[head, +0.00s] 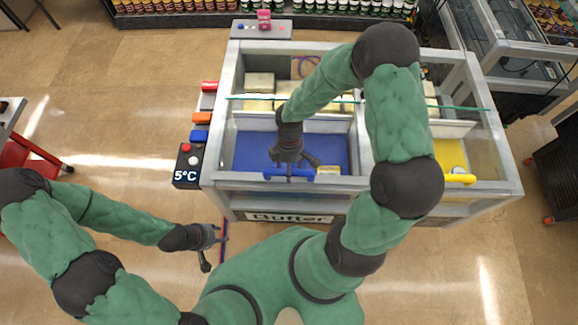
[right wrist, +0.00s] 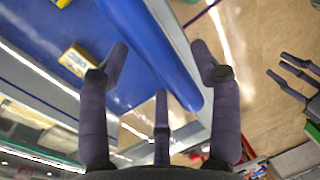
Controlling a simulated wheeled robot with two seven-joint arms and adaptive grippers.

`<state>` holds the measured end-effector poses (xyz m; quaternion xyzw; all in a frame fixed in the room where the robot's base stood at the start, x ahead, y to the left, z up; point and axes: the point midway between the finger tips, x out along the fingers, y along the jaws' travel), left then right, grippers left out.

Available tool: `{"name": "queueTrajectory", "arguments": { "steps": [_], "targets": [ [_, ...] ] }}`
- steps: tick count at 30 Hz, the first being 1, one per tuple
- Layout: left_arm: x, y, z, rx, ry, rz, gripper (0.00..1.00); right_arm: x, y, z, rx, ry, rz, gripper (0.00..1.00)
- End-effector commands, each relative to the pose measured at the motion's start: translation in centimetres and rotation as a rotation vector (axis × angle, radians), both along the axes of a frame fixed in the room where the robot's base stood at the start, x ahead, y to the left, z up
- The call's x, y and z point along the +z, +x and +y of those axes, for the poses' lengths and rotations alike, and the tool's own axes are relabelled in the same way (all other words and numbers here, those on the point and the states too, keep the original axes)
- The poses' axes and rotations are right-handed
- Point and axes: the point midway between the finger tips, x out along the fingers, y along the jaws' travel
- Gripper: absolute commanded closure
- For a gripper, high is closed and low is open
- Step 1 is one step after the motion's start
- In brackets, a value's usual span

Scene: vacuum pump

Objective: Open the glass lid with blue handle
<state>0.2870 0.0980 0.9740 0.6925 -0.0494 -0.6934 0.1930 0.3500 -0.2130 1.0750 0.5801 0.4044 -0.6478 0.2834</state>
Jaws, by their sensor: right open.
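The freezer case (head: 490,187) has a blue handle (head: 270,174) at the front of its left half, which also shows as a long blue bar in the right wrist view (right wrist: 150,45). The clear glass lid is hard to make out against the blue interior (head: 245,150). My right gripper (head: 290,172) is over the handle with its fingers open. In the right wrist view its fingertips (right wrist: 160,60) are spread on either side of the bar; contact cannot be told. My left gripper (head: 212,247) is open and empty, low before the case's front left corner.
A yellow handle (head: 460,179) sits at the front of the case's right half. A black "5°C" box (head: 187,178) with buttons stands at the left side, below coloured blocks (head: 203,118). A red cart (head: 28,152) is far left. The floor on the left is mostly clear.

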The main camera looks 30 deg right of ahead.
Motion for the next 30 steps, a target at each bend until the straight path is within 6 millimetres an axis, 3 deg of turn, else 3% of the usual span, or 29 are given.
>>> {"name": "queueTrajectory", "arguments": {
  "steps": [2, 6, 9, 14, 20, 26, 30],
  "targets": [
    [0.0, 0.0, 0.0, 0.0, 0.0, 0.0, 0.6, 0.0, 0.0, 0.0, 0.0, 0.0, 0.0, 0.39],
    [0.0, 0.0, 0.0, 0.0, 0.0, 0.0, 0.6, 0.0, 0.0, 0.0, 0.0, 0.0, 0.0, 0.78],
    [0.0, 0.0, 0.0, 0.0, 0.0, 0.0, 0.6, 0.0, 0.0, 0.0, 0.0, 0.0, 0.0, 1.0],
    [0.0, 0.0, 0.0, 0.0, 0.0, 0.0, 0.6, 0.0, 0.1, 0.0, -0.001, 0.0, 0.0, 1.0],
    [-0.1, 0.0, 0.0, 0.0, 0.0, 0.0, 0.6, 0.0, 1.8, -1.1, -0.003, -0.001, -0.001, 1.0],
    [-0.5, 0.0, 0.0, 0.0, 0.0, 0.0, 0.6, -0.1, 6.1, -3.7, -0.004, -0.002, -0.005, 1.0],
    [-1.3, 0.0, 0.0, 0.0, 0.0, 0.0, 0.6, -0.3, 10.1, -6.1, -0.004, -0.002, -0.006, 1.0]
  ]
}}
